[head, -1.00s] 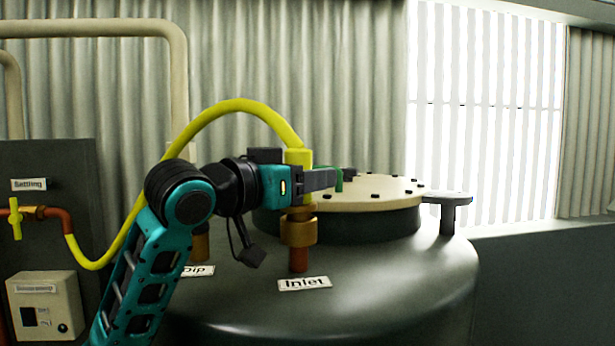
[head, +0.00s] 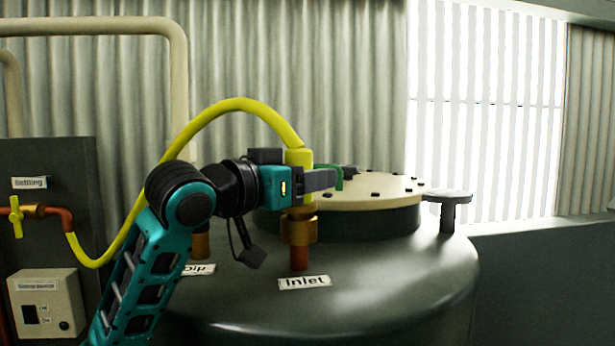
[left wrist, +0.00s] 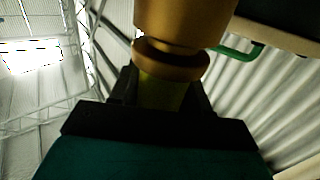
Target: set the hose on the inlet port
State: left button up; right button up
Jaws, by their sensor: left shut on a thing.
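The yellow hose (head: 236,104) arches from the pipe at the left up to a yellow end fitting (head: 299,158). My left gripper (head: 320,180) is shut on this hose end and holds it upright over the inlet port (head: 299,230). The port is a brass collar on a copper stub, beside the "Inlet" label (head: 305,282). The hose end appears in line with the port; the gripper partly hides the joint in the head view. In the left wrist view the brass collar (left wrist: 180,25) is close to the yellow hose end (left wrist: 163,92) between the fingers. My right gripper is not in view.
The dark tank's round cream lid (head: 370,193) with bolts and a green handle is just right of the gripper. A "Dip" port (head: 201,245) stands left of the inlet. A control box (head: 45,308) and yellow-handled valve (head: 15,217) are at the left.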

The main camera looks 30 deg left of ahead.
pick_arm(q)
jog(key=shift+f, duration=0.45)
jog(key=o, duration=1)
jog(key=shift+b+v, duration=1.15)
jog(key=shift+v, duration=4.4)
